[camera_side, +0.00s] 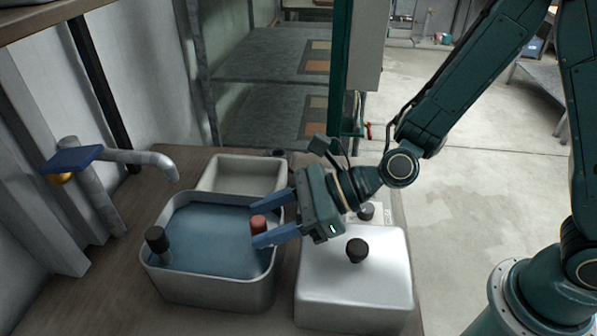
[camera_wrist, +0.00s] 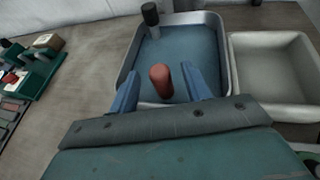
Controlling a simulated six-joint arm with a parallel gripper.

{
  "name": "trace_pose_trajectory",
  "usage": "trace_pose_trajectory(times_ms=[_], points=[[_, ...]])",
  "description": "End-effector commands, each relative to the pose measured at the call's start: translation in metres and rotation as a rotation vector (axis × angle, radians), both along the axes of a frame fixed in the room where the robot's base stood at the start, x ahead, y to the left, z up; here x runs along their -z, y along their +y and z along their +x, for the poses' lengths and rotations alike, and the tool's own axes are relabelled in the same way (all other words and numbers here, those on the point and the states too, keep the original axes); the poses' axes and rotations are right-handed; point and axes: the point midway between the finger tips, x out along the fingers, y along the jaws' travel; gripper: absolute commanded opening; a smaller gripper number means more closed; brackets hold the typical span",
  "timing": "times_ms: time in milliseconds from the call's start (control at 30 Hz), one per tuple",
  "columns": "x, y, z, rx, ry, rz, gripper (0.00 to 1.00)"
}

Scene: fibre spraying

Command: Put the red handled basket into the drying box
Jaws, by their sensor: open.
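The red handle (camera_side: 258,222) of the basket stands upright in a metal basin (camera_side: 215,290) of blue liquid; the basket's body is not visible. My gripper (camera_side: 256,224) is open, with one blue finger on each side of the red handle. The wrist view also shows the red handle (camera_wrist: 161,80) between the two fingers, with gaps at the sides. A closed silvery box (camera_side: 335,290) with a black knob (camera_side: 356,250) stands right of the basin. I cannot tell whether it is the drying box.
A black handle (camera_side: 157,241) stands in the basin's left side. An open, empty-looking white tray (camera_side: 243,174) sits behind the basin. A metal tap (camera_side: 150,158) reaches out at the left.

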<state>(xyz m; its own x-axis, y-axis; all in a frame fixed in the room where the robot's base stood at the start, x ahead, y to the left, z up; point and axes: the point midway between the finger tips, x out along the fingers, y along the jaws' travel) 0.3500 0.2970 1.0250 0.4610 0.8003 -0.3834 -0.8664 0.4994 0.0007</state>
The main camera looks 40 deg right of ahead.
Motion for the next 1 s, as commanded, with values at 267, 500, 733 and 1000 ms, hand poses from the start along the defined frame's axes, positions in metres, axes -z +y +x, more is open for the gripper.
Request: trace_pose_trajectory(times_ms=[267,500,733,1000], points=[[0.012,0.026,0.014,-0.003,-0.001,-0.001,0.48],[0.015,0.032,0.018,0.000,-0.001,0.000,0.48],[0.015,0.032,0.018,0.001,-0.002,0.000,0.48],[0.015,0.032,0.018,0.001,-0.001,0.001,0.31]])
